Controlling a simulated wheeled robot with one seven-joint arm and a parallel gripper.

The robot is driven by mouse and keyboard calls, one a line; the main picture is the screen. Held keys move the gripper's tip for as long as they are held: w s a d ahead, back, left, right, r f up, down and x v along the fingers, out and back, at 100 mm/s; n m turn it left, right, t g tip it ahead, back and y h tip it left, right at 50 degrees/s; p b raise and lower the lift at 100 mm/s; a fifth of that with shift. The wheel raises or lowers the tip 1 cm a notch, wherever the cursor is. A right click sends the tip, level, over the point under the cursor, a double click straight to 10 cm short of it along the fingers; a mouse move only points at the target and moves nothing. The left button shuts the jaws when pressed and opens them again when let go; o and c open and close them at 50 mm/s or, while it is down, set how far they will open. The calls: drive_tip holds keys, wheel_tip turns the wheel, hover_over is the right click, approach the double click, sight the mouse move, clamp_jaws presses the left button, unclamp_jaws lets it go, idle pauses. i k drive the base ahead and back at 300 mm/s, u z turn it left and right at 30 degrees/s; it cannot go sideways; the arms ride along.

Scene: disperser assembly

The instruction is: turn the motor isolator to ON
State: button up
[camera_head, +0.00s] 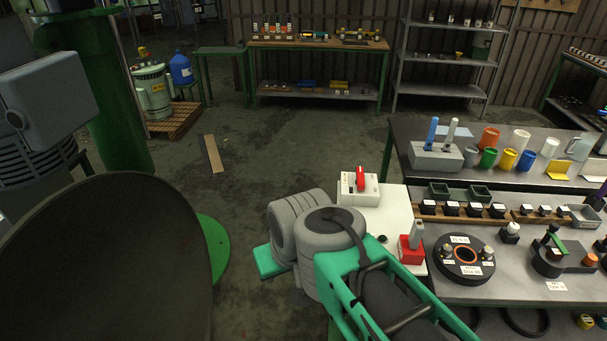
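A white box with a red handle (361,179), which looks like the motor isolator, stands at the far end of the white panel (388,212). Its red handle stands roughly upright in the picture; any ON or OFF marking is too small to read. My arm, with grey joints and teal links, reaches in from the bottom and ends in view left of the panel, nearer than the white box. My gripper's fingers do not show, so I cannot see whether they are open or hold anything.
A red block with a grey lever (411,248) sits nearer on the panel, close to my arm. A round black fixture (463,258) lies to its right. Cups, trays and small parts crowd the grey bench. A large dark bowl (105,260) fills the lower left. Open floor lies beyond.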

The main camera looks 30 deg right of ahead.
sight(359, 181)
drive_tip(key=u, duration=0.2)
drive_tip(key=i, duration=0.55)
drive_tip(key=z, duration=1.25)
drive_tip(key=i, duration=0.5)
